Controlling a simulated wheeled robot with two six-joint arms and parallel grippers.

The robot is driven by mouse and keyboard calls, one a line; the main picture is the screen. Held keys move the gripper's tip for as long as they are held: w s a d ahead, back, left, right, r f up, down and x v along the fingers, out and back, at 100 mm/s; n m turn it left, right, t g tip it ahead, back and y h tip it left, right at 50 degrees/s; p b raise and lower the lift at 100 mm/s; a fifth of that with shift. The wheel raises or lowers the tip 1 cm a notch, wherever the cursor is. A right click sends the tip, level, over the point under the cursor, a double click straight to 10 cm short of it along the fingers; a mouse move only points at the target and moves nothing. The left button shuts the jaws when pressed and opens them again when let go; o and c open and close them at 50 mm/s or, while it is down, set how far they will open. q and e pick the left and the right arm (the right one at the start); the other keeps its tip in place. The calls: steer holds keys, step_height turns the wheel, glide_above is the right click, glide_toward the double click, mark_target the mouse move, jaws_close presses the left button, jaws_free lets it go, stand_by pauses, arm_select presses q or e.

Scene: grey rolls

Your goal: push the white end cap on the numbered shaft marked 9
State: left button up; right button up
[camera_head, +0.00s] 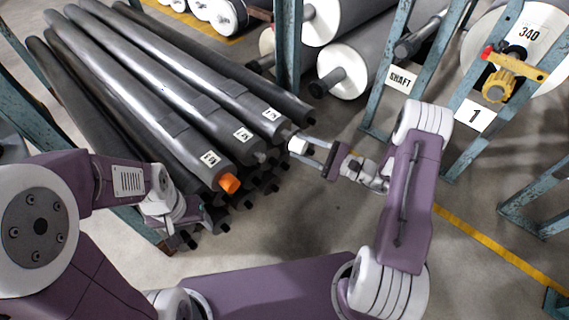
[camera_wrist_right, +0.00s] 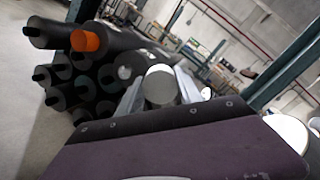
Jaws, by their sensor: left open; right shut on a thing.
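My right gripper (camera_head: 303,149) is shut on a white end cap (camera_head: 297,145), just off the near end of the tagged shaft (camera_head: 262,122) on the right of the pile's top. I cannot tell whether cap and shaft touch. In the right wrist view the cap (camera_wrist_right: 160,86) sits between the fingers of my right gripper (camera_wrist_right: 160,95) and hides what lies behind it. The shafts carry white tags (camera_head: 209,158) too small to read surely; I cannot pick out a 9. My left gripper (camera_head: 200,218) is open, low at the pile's front left.
An orange cap (camera_head: 229,183) is on a neighbouring shaft; it also shows in the right wrist view (camera_wrist_right: 84,40). Dark shaft ends crowd below. Blue rack posts (camera_head: 287,50) stand close behind, and large white rolls (camera_head: 347,75) lie beyond.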

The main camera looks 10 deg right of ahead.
arm_select(q)
step_height(320, 180, down, 5)
steer(key=shift+r+b, duration=0.2)
steer(key=shift+b, duration=1)
arm_select(e)
steer(key=w+d+f+m+t+h, duration=0.1)
steer(key=d+f+m+t+h, duration=0.1)
steer(key=d+f+t, duration=0.1)
step_height(320, 180, down, 3)
steer(key=shift+w+d+r, duration=0.1)
steer(key=shift+w+d, duration=0.05)
steer(key=shift+d, duration=0.55)
steer(key=x, duration=0.5)
steer(key=shift+w+d+f, duration=0.15)
steer(key=shift+d+f, duration=0.05)
steer(key=shift+w+a, duration=0.25)
steer(key=shift+w, duration=0.05)
arm_select(q)
steer(key=shift+r, duration=0.1)
